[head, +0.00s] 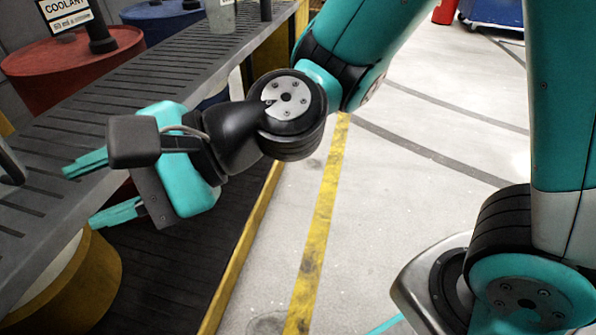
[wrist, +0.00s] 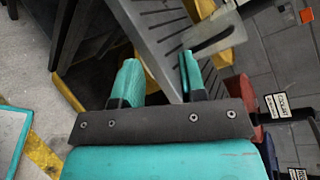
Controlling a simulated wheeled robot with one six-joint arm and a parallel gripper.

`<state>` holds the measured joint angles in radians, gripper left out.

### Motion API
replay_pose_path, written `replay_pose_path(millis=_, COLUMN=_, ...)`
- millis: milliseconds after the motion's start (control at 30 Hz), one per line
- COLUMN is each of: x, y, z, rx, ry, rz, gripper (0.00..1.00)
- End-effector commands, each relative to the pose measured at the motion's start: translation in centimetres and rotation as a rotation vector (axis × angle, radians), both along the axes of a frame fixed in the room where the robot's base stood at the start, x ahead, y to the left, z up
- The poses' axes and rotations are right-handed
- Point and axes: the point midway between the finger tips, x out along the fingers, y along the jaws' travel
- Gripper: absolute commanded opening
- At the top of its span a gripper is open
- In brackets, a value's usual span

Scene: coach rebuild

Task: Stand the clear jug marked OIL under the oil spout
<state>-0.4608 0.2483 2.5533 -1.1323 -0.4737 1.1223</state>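My gripper (head: 88,192) reaches to the left at the front edge of the slatted metal bench (head: 130,105). In the wrist view my gripper (wrist: 158,72) is also open, with the bench edge beyond the fingers. A dark grey part (head: 10,166) is cut off at the left picture edge.
A red drum (head: 60,75) with a COOLANT sign (head: 68,12) and a blue drum (head: 165,22) stand behind the bench. A grey container (head: 222,15) stands at its far end. A yellow drum (head: 75,285) is below my gripper. Open floor (head: 400,160) lies to the right.

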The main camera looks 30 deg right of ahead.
Motion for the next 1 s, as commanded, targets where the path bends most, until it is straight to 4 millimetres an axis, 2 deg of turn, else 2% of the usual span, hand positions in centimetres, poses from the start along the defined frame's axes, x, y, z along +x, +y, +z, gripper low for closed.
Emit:
replay_pose_path(millis=33, x=-0.7, y=-1.4, z=-0.1, rx=-0.114, ry=-0.185, rz=0.09, gripper=0.38)
replay_pose_path(millis=100, x=-1.5, y=-3.9, z=-1.2, rx=-0.3, ry=-0.426, rz=0.24, gripper=0.38)
replay_pose_path(millis=200, x=-2.2, y=-8.4, z=-2.7, rx=-0.552, ry=-0.686, rz=0.457, gripper=0.38)
replay_pose_path(millis=300, x=-2.8, y=-13.0, z=-3.5, rx=-0.747, ry=-0.834, rz=0.657, gripper=0.38)
replay_pose_path(millis=400, x=-3.4, y=-16.6, z=-3.7, rx=-0.869, ry=-0.895, rz=0.81, gripper=0.38)
replay_pose_path(millis=500, x=-4.0, y=-18.8, z=-3.7, rx=-0.927, ry=-0.913, rz=0.906, gripper=0.38)
replay_pose_path(millis=633, x=-4.3, y=-19.7, z=-3.7, rx=-0.948, ry=-0.916, rz=0.95, gripper=0.38)
replay_pose_path(millis=1000, x=-4.3, y=-19.7, z=-3.7, rx=-0.946, ry=-0.915, rz=0.95, gripper=0.38)
